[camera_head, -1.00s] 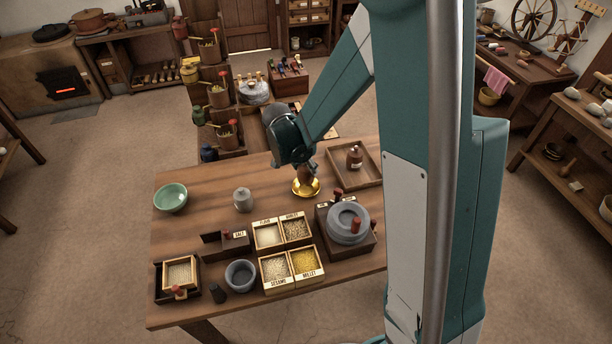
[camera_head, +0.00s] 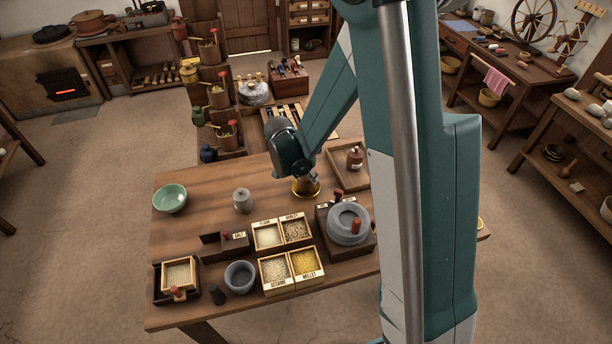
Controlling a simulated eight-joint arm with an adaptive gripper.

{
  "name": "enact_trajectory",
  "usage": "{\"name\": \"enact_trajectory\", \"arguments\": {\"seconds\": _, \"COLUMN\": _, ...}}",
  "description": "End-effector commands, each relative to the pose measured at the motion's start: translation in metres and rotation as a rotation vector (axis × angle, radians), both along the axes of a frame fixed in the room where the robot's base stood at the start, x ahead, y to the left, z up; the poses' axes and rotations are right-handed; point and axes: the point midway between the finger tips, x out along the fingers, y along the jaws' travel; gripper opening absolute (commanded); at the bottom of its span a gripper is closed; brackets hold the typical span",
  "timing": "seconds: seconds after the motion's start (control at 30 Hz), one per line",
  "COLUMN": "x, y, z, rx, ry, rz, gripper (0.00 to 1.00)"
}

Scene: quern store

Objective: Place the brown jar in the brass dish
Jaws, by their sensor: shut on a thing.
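The brass dish (camera_head: 297,191) stands on the table near its back middle, and my gripper (camera_head: 306,176) is directly above it, covering much of its inside. My gripper is shut on a small brown thing (camera_head: 308,184), which seems to be the brown jar. It is low over the dish and mostly hidden by the gripper, so I cannot tell if it touches the dish. Another brown jar with a pale label (camera_head: 354,158) stands upright in a wooden tray to the right.
The wooden tray (camera_head: 341,177) and a grey quern (camera_head: 347,223) stand close to the right of the dish. Labelled grain boxes (camera_head: 290,253) are in front. A grey lidded pot (camera_head: 242,200) and green bowl (camera_head: 170,198) stand left. The table between the dish and pot is clear.

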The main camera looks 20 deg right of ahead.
Motion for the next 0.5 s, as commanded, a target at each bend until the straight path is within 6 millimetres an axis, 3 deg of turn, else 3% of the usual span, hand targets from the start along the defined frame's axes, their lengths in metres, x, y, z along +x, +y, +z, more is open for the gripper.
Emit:
{"name": "enact_trajectory", "arguments": {"seconds": 0.47, "x": 0.0002, "y": -0.0001, "z": -0.0048, "rx": 0.0, "ry": 0.0, "rz": 0.0, "gripper": 0.11}}
{"name": "enact_trajectory", "arguments": {"seconds": 0.5, "x": 0.0001, "y": 0.0, "z": -0.0052, "rx": 0.0, "ry": 0.0, "rz": 0.0, "gripper": 0.4}}
